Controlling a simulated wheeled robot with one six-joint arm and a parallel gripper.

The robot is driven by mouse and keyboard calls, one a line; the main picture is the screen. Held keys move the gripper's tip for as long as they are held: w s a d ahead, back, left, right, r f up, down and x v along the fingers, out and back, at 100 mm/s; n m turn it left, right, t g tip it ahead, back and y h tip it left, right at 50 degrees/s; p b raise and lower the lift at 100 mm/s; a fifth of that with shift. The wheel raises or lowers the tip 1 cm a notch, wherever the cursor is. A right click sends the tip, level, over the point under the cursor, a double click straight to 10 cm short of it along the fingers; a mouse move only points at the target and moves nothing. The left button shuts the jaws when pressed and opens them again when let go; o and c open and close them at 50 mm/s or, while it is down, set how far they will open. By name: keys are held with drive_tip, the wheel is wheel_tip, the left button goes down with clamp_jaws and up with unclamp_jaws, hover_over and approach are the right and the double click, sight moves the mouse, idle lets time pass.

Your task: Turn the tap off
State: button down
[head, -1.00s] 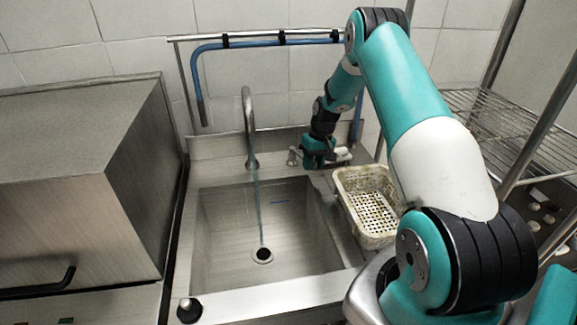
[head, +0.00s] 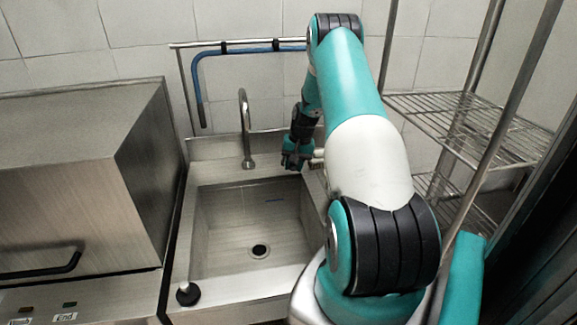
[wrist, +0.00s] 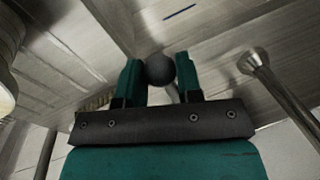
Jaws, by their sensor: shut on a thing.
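The tap (head: 245,130) has a curved metal spout over the back of the sink (head: 200,240). No water stream shows below it. The spout also shows at the right of the wrist view (wrist: 255,65). My gripper (head: 293,165) is low behind the sink, to the right of the spout. In the wrist view my gripper (wrist: 158,70) has its green fingers on either side of a dark round knob (wrist: 160,69), shut on it. In the head view my gripper and arm hide the knob.
A steel box-like appliance (head: 75,170) stands left of the sink. A wire shelf rack (head: 470,120) is at the right. A blue hose (head: 240,50) hangs on the wall rail. A black knob (head: 187,293) stands at the sink's front left corner.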

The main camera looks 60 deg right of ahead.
drive_tip(key=c, duration=1.1)
unclamp_jaws()
drive_tip(key=shift+r, duration=0.1)
drive_tip(key=s+r+b, duration=0.1)
drive_tip(key=r, duration=0.4)
drive_tip(key=d+r, duration=0.1)
drive_tip(key=r, duration=0.5)
drive_tip(key=s+r+b, duration=0.1)
drive_tip(key=r, duration=0.5)
drive_tip(key=shift+s+d+b, duration=0.35)
drive_tip(key=shift+d, duration=0.05)
